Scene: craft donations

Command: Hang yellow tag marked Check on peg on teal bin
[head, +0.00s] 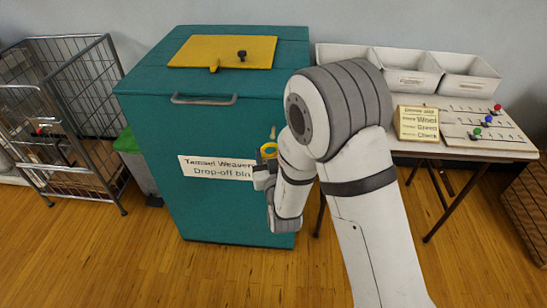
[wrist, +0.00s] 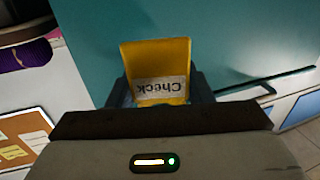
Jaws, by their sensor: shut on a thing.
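The yellow tag (wrist: 155,58) is between the fingers of my gripper (wrist: 163,92) in the wrist view. Its white label reads "Check", upside down in that view. In the head view the tag (head: 268,150) shows small beside my gripper (head: 264,172), in front of the right part of the teal bin's front. The teal bin (head: 150,130) stands upright with a label reading "Drop-off bin". A small upright piece shows just above the tag; I cannot tell whether it is the peg. My arm hides the bin's right edge.
The bin has a yellow top panel (head: 200,50) with a dark knob and a metal front handle (head: 204,100). A wire cage trolley (head: 85,90) stands at left. At right, a table (head: 505,150) holds white trays (head: 410,75), a sign (head: 418,125) and a board with coloured knobs.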

